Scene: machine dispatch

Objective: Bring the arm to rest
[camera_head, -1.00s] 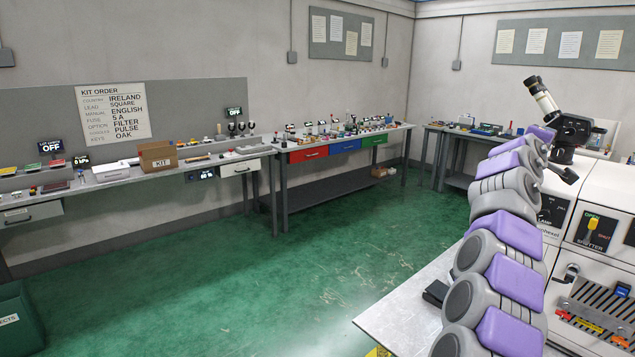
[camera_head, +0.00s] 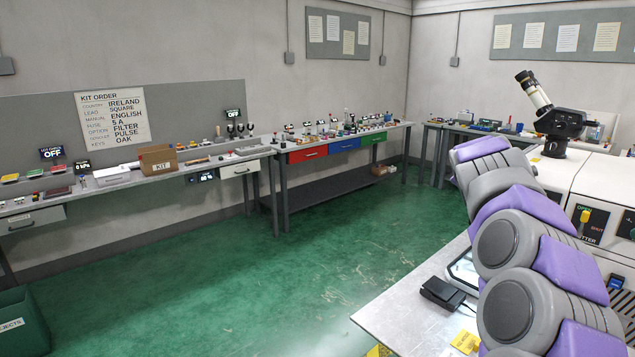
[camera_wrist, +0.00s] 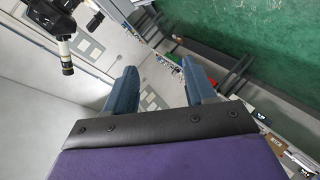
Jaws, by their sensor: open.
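My arm, grey with purple pads, rises at the right of the head view and bends toward the back of the room. Its end is not clearly visible there. In the wrist view my gripper (camera_wrist: 163,88) is open, with its two blue-grey fingers apart and nothing between them. Past the fingers the wrist view shows wall, green floor and distant benches, tilted. The gripper touches nothing that I can see.
A metal table (camera_head: 400,315) with a black pedal-like box (camera_head: 441,292) lies in front. Benches line the walls, with a kit box (camera_head: 158,158).

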